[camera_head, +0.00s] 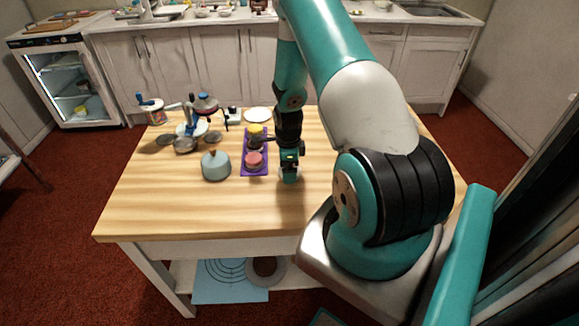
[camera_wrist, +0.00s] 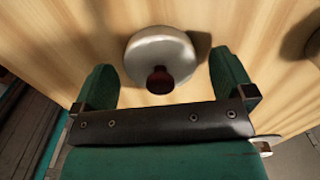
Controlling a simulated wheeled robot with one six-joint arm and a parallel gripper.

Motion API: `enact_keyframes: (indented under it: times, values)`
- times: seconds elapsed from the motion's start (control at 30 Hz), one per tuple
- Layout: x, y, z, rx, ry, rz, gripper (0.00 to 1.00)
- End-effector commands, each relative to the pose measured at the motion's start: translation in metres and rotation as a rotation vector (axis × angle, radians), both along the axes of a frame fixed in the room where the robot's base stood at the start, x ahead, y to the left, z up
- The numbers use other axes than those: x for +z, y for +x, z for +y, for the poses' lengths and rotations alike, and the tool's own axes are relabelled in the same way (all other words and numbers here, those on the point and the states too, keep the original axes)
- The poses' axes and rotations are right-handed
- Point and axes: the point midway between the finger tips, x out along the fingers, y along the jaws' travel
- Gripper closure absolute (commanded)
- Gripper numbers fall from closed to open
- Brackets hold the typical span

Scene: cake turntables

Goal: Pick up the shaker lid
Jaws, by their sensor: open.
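In the wrist view, a pale round domed piece with a dark red knob, which looks like the shaker lid (camera_wrist: 143,50), sits over the wooden tabletop. It lies between and slightly beyond the fingertips of my gripper (camera_wrist: 164,76), with a gap on both sides. My gripper is open and holds nothing. In the head view my gripper (camera_head: 290,176) points down over the table, right of the purple tray. I cannot make out the lid there, as the gripper and arm cover that spot.
The purple tray (camera_head: 246,173) holds round cakes close to the gripper's left. A grey-blue dome with a brown knob (camera_head: 216,168) stands further left. Turntables and jars (camera_head: 186,143) crowd the back left of the wooden table (camera_head: 165,215). The table's front left is clear.

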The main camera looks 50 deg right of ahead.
Motion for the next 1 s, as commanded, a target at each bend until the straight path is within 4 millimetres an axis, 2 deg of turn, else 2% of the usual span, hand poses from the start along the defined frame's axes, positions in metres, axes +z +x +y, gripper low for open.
enact_keyframes:
  times: [0.1,0.33,0.53,0.83,1.0]
  values:
    - [-0.008,0.000,0.000,0.000,0.001,0.001,0.00]
    - [-0.010,0.000,0.000,0.000,0.000,0.000,0.00]
    - [-0.009,0.000,0.000,0.000,0.000,0.000,0.45]
    - [-0.008,0.000,0.000,0.000,-0.001,-0.001,0.45]
    - [0.002,0.001,-0.001,0.000,-0.002,-0.003,0.45]
